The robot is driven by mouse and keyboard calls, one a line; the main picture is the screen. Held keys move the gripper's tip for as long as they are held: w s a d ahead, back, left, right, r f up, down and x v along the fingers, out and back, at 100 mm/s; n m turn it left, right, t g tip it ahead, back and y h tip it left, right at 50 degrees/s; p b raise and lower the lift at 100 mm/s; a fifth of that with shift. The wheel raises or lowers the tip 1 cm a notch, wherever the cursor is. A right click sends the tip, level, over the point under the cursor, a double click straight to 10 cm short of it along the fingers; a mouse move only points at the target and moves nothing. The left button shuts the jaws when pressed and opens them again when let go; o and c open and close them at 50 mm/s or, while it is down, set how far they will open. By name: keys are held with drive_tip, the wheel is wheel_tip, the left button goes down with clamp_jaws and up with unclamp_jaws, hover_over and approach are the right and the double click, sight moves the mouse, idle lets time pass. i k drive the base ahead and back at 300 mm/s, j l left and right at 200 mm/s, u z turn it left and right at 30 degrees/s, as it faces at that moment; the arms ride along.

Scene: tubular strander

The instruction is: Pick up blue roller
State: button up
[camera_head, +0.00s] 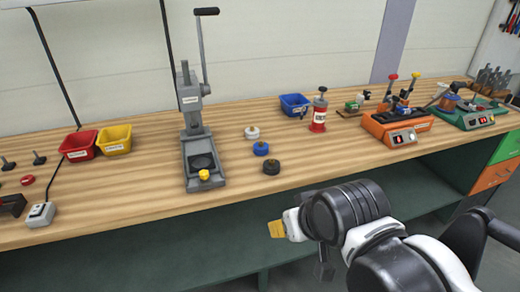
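The blue roller (261,148) is a small blue cylinder standing on the wooden workbench (330,165). It stands between a white roller (252,133) behind it and a black roller (271,167) in front of it. The three form a short row to the right of the grey lever press. My gripper (277,229) is at the lower middle, in front of the bench edge, apart from the rollers. A yellowish fingertip part shows there. Its fingers are mostly hidden by the arm's end, so I cannot tell its opening.
A grey lever press (200,150) stands left of the rollers. Red (80,145) and yellow bins (115,139) are farther left. Bare bench lies right of the rollers.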

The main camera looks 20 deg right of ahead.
sight(259, 151)
drive_tip(key=j+z, duration=0.25)
drive_tip(key=z, duration=0.15)
drive_tip(key=i+j+z, duration=0.1)
drive_tip(key=j+z, duration=0.5)
drive_tip(key=z, duration=0.15)
